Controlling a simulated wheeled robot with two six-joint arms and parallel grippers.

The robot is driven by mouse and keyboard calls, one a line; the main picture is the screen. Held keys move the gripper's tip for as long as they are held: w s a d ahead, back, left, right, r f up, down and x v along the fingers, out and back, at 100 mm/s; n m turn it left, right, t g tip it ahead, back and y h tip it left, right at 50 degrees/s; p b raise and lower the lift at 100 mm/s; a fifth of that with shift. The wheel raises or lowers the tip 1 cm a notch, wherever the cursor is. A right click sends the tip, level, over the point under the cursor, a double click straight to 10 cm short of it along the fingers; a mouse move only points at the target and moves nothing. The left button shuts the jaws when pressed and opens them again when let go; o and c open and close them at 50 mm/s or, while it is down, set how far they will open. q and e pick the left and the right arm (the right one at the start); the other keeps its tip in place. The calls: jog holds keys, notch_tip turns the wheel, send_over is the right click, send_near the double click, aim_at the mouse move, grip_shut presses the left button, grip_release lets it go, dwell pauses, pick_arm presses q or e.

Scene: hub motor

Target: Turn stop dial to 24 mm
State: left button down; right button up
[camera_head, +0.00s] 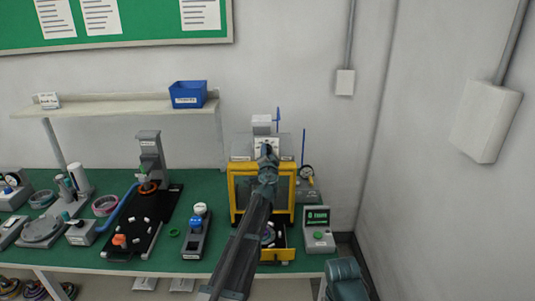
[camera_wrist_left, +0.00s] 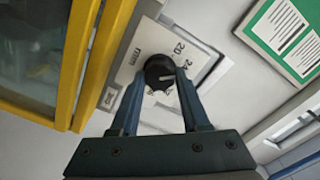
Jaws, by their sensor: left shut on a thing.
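The stop dial (camera_wrist_left: 158,72) is a round black knob with a light pointer line, on a white plate (camera_wrist_left: 150,40) printed with mm, 20, 24 and other marks. Its pointer lies toward the right in the left wrist view, near the 24 side; its exact reading is hard to tell. My left gripper (camera_wrist_left: 160,80) is shut on the dial, one finger at each side. In the head view, my left gripper (camera_head: 267,152) reaches the white plate atop the yellow-framed machine (camera_head: 233,200) and hides the dial. My right gripper is not in view.
A grey unit with a green screen (camera_head: 317,217) stands right of the machine. An open yellow drawer (camera_head: 278,256) is below my left arm. A black tray (camera_head: 150,235), a small press and other tools fill the green bench to the left. A wall is close on the right.

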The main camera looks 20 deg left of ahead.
pick_arm(q)
jog(key=shift+s, duration=0.1)
jog(key=shift+c, duration=1.9)
grip_release()
jog(key=v, duration=1.4)
